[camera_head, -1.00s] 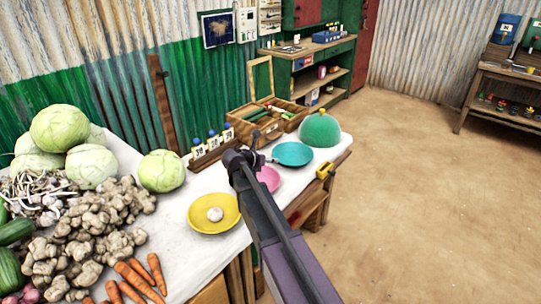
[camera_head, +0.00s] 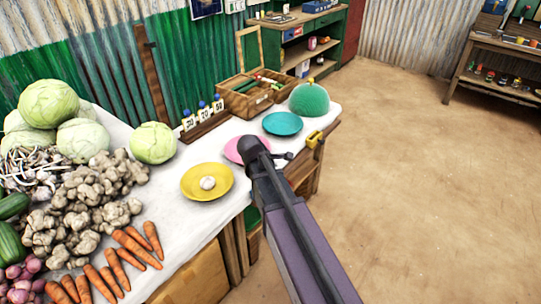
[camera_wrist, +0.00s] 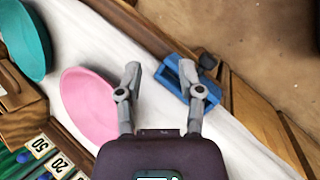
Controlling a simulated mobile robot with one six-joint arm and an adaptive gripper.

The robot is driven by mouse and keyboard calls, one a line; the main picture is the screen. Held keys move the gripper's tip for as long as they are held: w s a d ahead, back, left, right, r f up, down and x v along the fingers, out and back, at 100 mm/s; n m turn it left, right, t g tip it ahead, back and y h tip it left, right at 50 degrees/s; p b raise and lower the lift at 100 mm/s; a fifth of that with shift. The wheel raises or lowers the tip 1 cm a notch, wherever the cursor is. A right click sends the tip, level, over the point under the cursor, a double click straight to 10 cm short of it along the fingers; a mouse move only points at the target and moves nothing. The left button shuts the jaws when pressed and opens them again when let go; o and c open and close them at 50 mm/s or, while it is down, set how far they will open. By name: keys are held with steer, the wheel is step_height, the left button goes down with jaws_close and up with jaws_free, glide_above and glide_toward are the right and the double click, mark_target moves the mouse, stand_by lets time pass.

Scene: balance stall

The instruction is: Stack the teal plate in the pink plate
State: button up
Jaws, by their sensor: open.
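The teal plate (camera_head: 282,123) lies on the white-covered table, just in front of a green dome. It also shows cut off at the upper left of the wrist view (camera_wrist: 28,42). The pink plate (camera_head: 232,148) lies nearer, between the teal plate and a yellow plate, and looks empty. In the head view my arm hides part of its right side. In the wrist view the pink plate (camera_wrist: 87,108) is just left of my gripper. My gripper (camera_wrist: 160,72) is open and empty, its fingers spread above the white cloth. The teal plate is outside its fingers.
The yellow plate (camera_head: 194,188) holds a garlic bulb. The green dome (camera_head: 309,98), wooden case (camera_head: 247,101) and numbered rack (camera_head: 206,127) stand behind the plates. A yellow tool (camera_head: 315,140) and a blue clamp-like thing (camera_wrist: 180,72) sit at the table edge. Vegetables fill the left.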

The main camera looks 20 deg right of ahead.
steer(key=s+a+f+m+g+y+b, duration=0.3)
steer(key=s+f+m+b, duration=0.7)
steer(key=s, duration=0.6)
step_height(320, 180, down, 3)
steer(key=a+m+y, duration=0.1)
steer(key=m+y, duration=0.1)
steer(key=m, duration=0.1)
steer(key=shift+m+y, duration=0.3)
steer(key=shift+m, duration=0.1)
steer(key=shift+r, duration=0.1)
